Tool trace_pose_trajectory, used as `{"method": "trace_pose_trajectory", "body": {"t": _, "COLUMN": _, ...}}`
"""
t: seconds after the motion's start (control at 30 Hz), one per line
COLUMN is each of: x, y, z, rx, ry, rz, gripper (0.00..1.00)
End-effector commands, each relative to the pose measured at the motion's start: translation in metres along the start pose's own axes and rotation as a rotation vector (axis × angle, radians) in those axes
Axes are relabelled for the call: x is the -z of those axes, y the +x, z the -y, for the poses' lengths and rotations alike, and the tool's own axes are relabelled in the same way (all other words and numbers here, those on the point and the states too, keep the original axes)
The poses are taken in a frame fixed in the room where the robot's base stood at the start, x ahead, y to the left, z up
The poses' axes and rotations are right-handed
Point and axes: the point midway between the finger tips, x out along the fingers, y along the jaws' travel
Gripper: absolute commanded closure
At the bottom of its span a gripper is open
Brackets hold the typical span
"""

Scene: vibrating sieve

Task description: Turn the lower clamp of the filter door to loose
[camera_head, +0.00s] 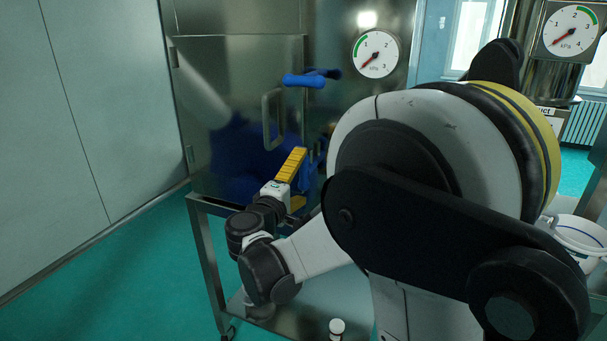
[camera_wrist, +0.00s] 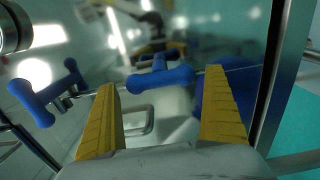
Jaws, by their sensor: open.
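The lower clamp, a blue T-shaped handle, is partly hidden behind my gripper in the head view (camera_head: 309,176). In the wrist view, I take the middle blue handle (camera_wrist: 160,76) to be this clamp; it lies between the fingertips in the picture. My gripper (camera_head: 301,178) has its yellow fingers spread at the door's right edge; they also show apart in the wrist view (camera_wrist: 161,84). Nothing is gripped. Contact with the clamp cannot be told. The shiny metal filter door (camera_head: 225,85) appears closed and carries a bar handle (camera_head: 268,120).
A second blue clamp (camera_head: 304,79) sits higher at the door's right edge, and a blue handle also shows at left in the wrist view (camera_wrist: 45,94). A pressure gauge (camera_head: 376,54) is to the right. A metal frame (camera_head: 205,255) stands below. Floor is clear at left.

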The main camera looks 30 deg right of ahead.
Motion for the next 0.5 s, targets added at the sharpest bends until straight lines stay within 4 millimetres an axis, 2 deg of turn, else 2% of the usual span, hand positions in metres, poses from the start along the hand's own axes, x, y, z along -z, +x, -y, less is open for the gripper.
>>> {"method": "trace_pose_trajectory", "body": {"t": 0.1, "x": 0.001, "y": -0.029, "z": 0.000, "rx": 0.000, "ry": 0.000, "rz": -0.006, "gripper": 0.00}}
{"method": "trace_pose_trajectory", "body": {"t": 0.3, "x": 0.001, "y": -0.071, "z": 0.000, "rx": 0.000, "ry": 0.001, "rz": -0.005, "gripper": 0.00}}
{"method": "trace_pose_trajectory", "body": {"t": 0.5, "x": 0.001, "y": -0.094, "z": 0.000, "rx": 0.000, "ry": 0.001, "rz": -0.002, "gripper": 0.00}}
